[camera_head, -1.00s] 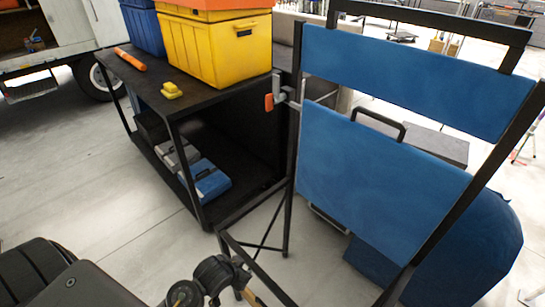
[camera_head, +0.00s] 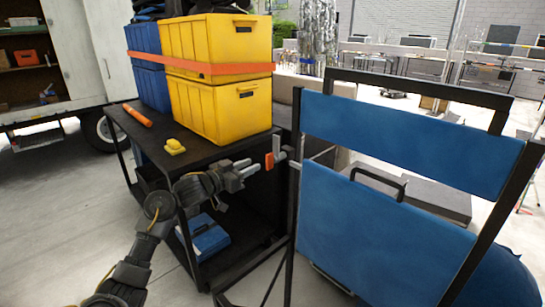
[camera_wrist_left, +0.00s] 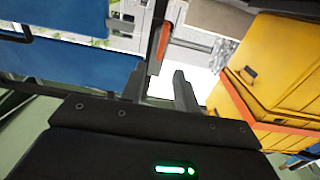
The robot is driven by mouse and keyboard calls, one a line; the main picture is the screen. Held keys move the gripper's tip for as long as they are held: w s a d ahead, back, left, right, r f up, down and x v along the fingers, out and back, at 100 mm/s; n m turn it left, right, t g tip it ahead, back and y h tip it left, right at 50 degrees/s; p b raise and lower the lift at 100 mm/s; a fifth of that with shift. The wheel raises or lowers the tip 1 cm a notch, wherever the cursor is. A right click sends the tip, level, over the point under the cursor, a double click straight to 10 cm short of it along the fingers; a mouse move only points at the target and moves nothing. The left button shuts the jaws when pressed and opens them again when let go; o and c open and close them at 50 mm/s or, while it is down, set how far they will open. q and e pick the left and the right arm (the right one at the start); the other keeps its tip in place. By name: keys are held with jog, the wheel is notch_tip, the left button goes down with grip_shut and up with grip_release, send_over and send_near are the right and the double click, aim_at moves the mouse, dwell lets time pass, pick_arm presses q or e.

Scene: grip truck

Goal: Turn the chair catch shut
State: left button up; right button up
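The chair catch (camera_head: 281,156) is a grey metal piece with an orange handle, on the left upright of the tall blue chair (camera_head: 400,140) with a black frame. My left gripper (camera_head: 249,167) is just left of the orange handle in the head view, with its fingers pointing at it. In the left wrist view the gripper (camera_wrist_left: 160,82) has its two fingers apart, and the orange handle (camera_wrist_left: 157,54) shows beyond the gap between them. The handle looks free of the fingers. My right gripper is not in view.
A black cart (camera_head: 197,150) stands left of the chair, close behind my left arm. It carries yellow crates (camera_head: 235,110), blue crates (camera_head: 152,88), a yellow block (camera_head: 174,147) and an orange tube (camera_head: 137,115). A blue case (camera_head: 205,238) lies on its lower shelf.

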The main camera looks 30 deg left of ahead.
aim_at(273, 155)
pick_arm(q)
jog(key=p+x, duration=0.3)
jog(key=x, duration=0.6)
jog(key=shift+w+d+r, duration=0.1)
jog(key=shift+w+d, duration=0.05)
jog(key=shift+w, duration=0.2)
jog(key=shift+w+d, duration=0.2)
jog(key=shift+w, duration=0.35)
grip_shut()
